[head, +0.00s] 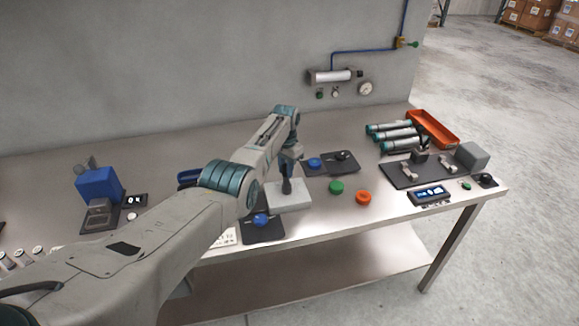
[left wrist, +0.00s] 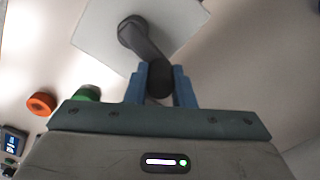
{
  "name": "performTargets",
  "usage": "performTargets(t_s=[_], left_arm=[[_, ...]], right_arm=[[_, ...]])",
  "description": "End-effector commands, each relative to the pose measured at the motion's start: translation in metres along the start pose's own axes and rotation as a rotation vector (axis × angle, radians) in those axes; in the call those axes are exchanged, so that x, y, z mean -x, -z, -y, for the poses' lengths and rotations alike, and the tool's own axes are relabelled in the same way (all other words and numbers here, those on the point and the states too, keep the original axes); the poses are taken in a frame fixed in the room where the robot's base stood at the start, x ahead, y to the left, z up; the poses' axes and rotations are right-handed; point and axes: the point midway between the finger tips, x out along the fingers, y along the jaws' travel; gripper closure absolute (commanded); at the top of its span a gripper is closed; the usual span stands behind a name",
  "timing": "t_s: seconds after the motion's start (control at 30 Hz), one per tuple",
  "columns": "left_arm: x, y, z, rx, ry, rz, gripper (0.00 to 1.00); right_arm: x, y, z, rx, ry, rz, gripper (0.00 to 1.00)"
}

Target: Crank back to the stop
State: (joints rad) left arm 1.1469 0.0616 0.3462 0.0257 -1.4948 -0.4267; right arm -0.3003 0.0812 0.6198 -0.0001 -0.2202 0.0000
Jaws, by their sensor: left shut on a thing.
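The crank (left wrist: 143,40) is a dark arm with a round hub and a knob, on a pale square block. In the left wrist view the knob sits between the blue fingers of my left gripper (left wrist: 160,88), which is shut on it. The pale block (left wrist: 90,38) also shows in the head view (head: 297,200), standing near the middle of the bench. There my left gripper (head: 287,184) points down over it. The crank is mostly hidden by the gripper in the head view. A stop cannot be made out. My right gripper is in neither view.
A green button (head: 336,187) and an orange button (head: 363,198) lie right of the block. A dark plate with a blue knob (head: 261,220) lies in front, another with a blue knob (head: 314,162) behind. Grey-teal cylinders (head: 392,134) and an orange tray (head: 447,138) stand at right.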

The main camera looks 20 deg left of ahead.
Motion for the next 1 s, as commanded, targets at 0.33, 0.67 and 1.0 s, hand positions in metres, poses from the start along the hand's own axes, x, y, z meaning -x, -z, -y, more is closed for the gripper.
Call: performTargets(t_s=[0.33,0.67,1.0], left_arm=[[0.004,-0.007,0.008,0.215,0.003,-0.004,1.0],[0.004,-0.009,0.009,0.291,0.003,-0.006,1.0],[0.004,-0.009,0.01,0.296,0.003,-0.007,1.0]], right_arm=[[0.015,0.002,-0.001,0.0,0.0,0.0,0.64],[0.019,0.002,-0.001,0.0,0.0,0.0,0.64],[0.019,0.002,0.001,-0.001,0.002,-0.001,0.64]])
